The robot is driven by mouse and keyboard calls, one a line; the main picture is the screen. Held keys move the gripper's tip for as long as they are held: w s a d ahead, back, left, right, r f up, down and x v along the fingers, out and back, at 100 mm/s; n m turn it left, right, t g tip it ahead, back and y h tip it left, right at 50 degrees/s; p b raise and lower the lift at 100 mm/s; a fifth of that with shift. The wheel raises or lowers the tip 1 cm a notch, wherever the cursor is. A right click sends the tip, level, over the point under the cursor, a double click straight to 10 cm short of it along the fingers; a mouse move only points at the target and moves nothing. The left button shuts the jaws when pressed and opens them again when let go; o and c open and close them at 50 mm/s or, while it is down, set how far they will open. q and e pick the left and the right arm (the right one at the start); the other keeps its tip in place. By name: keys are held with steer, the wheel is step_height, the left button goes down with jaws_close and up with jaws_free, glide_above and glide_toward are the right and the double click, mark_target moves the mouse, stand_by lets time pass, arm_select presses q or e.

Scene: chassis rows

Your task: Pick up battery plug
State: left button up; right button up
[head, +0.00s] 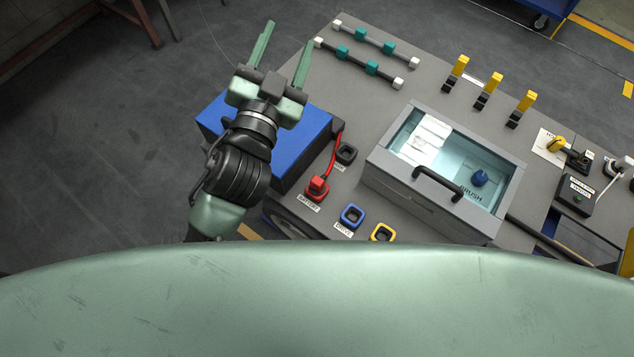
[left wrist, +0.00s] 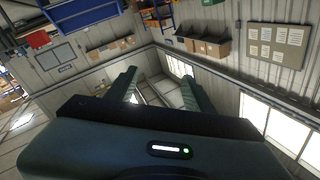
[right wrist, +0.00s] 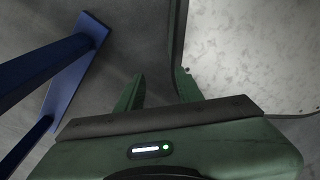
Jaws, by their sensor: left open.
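The red battery plug (head: 317,187) sits at a red socket beside a "BATTERY" label (head: 309,203), near the bench's left front. Its red cable (head: 332,157) runs up along the blue box (head: 292,147). My left gripper (head: 285,45) is open and empty, above and left of the plug in the head view, pointing away from it. Its spread fingers also show in the left wrist view (left wrist: 157,88), facing walls and shelves. My right gripper (right wrist: 158,88) shows only in the right wrist view, open and empty, with the plug out of sight.
A glass-topped drawer (head: 440,196) with a black handle stands to the right. Rods with teal clips (head: 372,67) and yellow-topped levers (head: 487,86) are farther back. A blue frame (right wrist: 60,75) is near my right gripper.

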arm_select(q)
steer(key=s+d+r+m+g+h, duration=0.2)
steer(key=s+d+r+m+h, duration=0.1)
steer(key=d+r+m+h, duration=0.3)
steer(key=s+d+r+m+g+h, duration=0.2)
steer(key=s+d+r+m+h, duration=0.2)
steer(key=d+m+h, duration=0.4)
steer(key=s+d+f+m+g+h, duration=0.2)
steer(key=s+d+f+m+g, duration=0.3)
steer(key=s+d+m+g, duration=0.85)
steer(key=m+g+y, duration=0.1)
steer(key=m+y, duration=0.7)
steer(key=y, duration=1.2)
glide_above(317, 180)
steer(key=f, duration=1.9)
steer(key=s+f, duration=0.1)
steer(key=f, duration=0.8)
steer(key=shift+f, duration=0.35)
steer(key=shift+y, duration=0.3)
steer(key=f, duration=0.2)
steer(key=f+p, duration=0.1)
steer(key=f, duration=0.2)
steer(key=w+f, duration=0.1)
steer(key=f, duration=0.1)
steer(key=shift+f+p, duration=0.3)
jaws_close()
arm_select(e)
steer(key=shift+w+a+r, duration=0.2)
steer(key=shift+r, duration=0.6)
